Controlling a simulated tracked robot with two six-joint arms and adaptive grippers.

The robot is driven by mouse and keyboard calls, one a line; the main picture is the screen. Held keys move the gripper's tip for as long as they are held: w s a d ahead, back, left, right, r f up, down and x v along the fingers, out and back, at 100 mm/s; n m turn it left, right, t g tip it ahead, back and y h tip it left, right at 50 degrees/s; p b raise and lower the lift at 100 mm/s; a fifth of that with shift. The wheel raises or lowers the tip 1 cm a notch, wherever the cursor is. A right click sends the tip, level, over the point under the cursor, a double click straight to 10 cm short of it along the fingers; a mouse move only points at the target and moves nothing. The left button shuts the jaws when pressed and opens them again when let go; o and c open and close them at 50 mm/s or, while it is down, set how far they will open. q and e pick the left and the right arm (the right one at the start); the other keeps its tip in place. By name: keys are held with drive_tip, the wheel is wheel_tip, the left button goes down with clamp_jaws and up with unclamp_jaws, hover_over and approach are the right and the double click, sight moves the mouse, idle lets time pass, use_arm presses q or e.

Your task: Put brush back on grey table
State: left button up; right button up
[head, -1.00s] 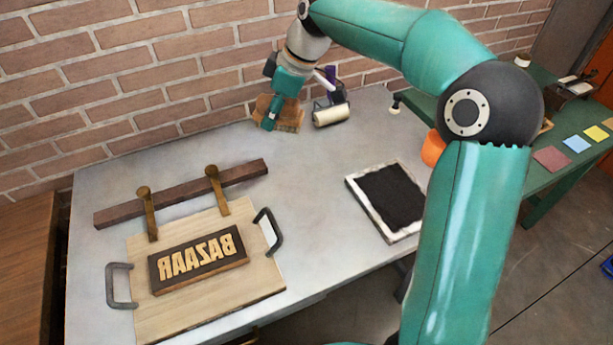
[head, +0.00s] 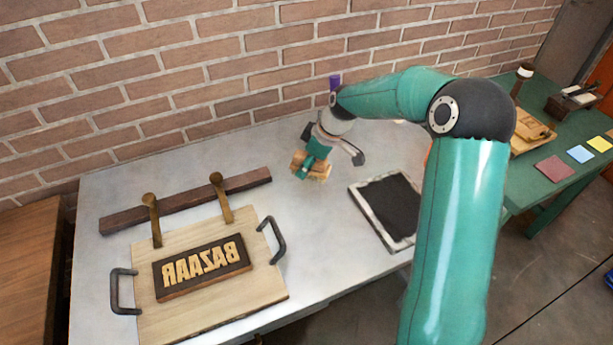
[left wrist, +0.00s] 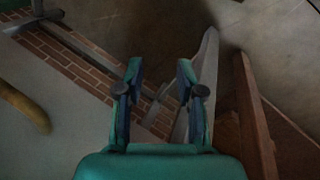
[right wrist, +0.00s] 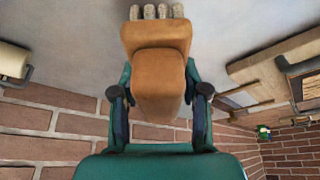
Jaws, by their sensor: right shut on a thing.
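The brush (head: 320,170), a tan wooden block, is held by my right gripper (head: 310,155) near the back middle of the grey table (head: 320,240). The right wrist view shows the brush (right wrist: 160,85) between both fingers, with pale bristle tufts at its far end. I cannot tell whether the bristles touch the tabletop. My left gripper (left wrist: 158,80) shows only in the left wrist view, with its fingers apart and nothing between them.
A wooden board (head: 210,295) with a BAZAAR block (head: 203,267) lies at the front left. A white-framed black slab (head: 388,205) lies right of the brush. A green table (head: 555,165) stands at the right.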

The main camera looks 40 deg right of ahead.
sight(307, 186)
drive_tip(key=shift+f, duration=2.5)
drive_tip(key=shift+f, duration=0.15)
drive_tip(key=o, duration=1.1)
drive_tip(key=v, duration=1.2)
drive_tip(key=shift+b, duration=0.4)
